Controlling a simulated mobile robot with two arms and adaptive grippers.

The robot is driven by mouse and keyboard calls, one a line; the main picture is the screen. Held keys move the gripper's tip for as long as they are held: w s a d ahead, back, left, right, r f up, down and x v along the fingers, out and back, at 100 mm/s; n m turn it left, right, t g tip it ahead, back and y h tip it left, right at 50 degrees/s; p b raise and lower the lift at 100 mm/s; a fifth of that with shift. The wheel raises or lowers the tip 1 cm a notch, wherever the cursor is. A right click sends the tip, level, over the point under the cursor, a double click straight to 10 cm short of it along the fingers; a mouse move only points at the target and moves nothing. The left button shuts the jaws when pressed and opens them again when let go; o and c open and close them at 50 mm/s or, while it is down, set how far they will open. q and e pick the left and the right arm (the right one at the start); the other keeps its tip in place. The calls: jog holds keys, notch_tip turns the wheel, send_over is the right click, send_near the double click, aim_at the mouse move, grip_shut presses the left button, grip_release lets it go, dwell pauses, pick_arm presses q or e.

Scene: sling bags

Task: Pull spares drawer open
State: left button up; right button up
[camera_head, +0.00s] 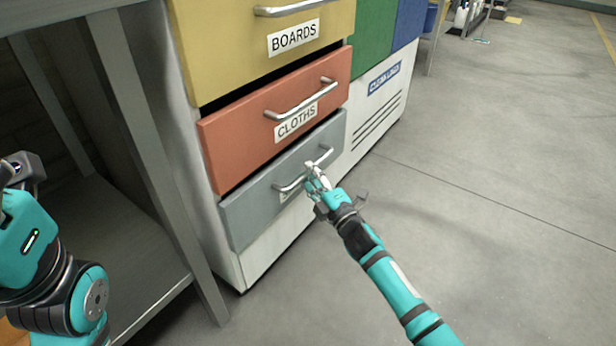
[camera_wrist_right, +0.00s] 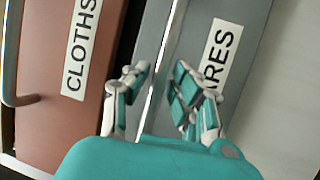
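The spares drawer (camera_head: 253,212) is the grey bottom drawer of the cabinet, with a silver bar handle (camera_head: 326,154). Its front stands near the cabinet face, and I cannot tell whether it is slightly open. In the right wrist view its label (camera_wrist_right: 218,55) reads "...RES", partly covered by a finger. My right gripper (camera_head: 313,175) is at this handle. In the right wrist view the gripper (camera_wrist_right: 160,92) has its fingers apart, with the handle bar (camera_wrist_right: 168,50) running between them; I see no clear grip. My left arm shows at the left edge, without visible fingers.
The red cloths drawer (camera_head: 232,138) and its handle (camera_head: 300,98) are just above. The yellow boards drawer (camera_head: 225,45) is higher. A metal table (camera_head: 150,150) stands left of the cabinet. The floor (camera_head: 480,190) in front and right is clear.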

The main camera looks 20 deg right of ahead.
jog(key=shift+w+a+r, duration=0.15)
jog(key=shift+w, duration=0.55)
grip_shut()
